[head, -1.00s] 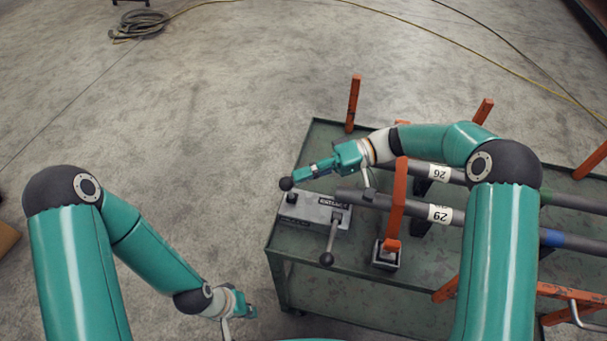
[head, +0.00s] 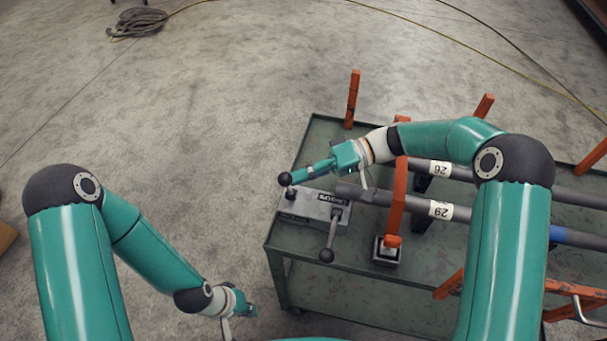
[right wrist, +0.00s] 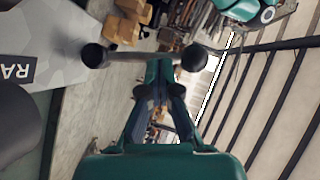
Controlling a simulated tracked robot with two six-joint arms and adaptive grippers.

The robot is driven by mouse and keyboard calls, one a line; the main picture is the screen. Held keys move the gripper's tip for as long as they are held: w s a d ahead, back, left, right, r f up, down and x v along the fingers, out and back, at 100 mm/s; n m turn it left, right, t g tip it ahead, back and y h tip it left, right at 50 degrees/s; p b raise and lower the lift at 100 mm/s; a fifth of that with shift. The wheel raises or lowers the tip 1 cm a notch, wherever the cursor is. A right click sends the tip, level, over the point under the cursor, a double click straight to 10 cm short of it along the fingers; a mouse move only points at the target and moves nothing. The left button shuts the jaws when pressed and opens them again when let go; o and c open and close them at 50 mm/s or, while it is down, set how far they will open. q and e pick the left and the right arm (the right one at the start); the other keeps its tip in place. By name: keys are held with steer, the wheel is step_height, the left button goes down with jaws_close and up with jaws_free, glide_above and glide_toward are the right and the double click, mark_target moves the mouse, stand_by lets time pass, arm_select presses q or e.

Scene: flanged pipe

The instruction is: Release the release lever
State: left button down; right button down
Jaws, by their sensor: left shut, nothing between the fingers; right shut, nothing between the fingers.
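A grey control box (head: 306,213) on the cart carries two levers with black ball knobs. The left lever's knob (head: 284,179) stands above the box's left end; the other lever's knob (head: 326,256) hangs over its front side. I cannot read which one is labelled release. My right gripper (head: 296,177) is shut and empty, its tips right beside the left knob. In the right wrist view the shut fingers (right wrist: 160,68) lie between two black knobs, closer to the right one (right wrist: 194,57); contact is unclear. My left gripper (head: 250,311) is shut and empty, low beside the cart.
The green cart (head: 350,282) carries grey pipes (head: 400,203) with number labels, right of the box. An orange post (head: 397,195) stands close beneath my right forearm. More orange posts (head: 352,98) rise at the cart's edges. Floor (head: 200,130) left of the cart is clear.

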steer(key=s+n+b, duration=0.1)
steer(key=b, duration=0.2)
steer(key=n+t+h+b, duration=0.1)
steer(key=b, duration=0.2)
steer(key=s+a+f+b, duration=0.1)
steer(key=b, duration=0.2)
steer(key=shift+s+n+t+h, duration=0.3)
steer(key=shift+s+n+h, duration=0.05)
steer(key=shift+n+h, duration=0.05)
steer(key=shift+s+r+t+b, duration=0.2)
steer(key=shift+t+b, duration=0.1)
steer(key=shift+b, duration=0.3)
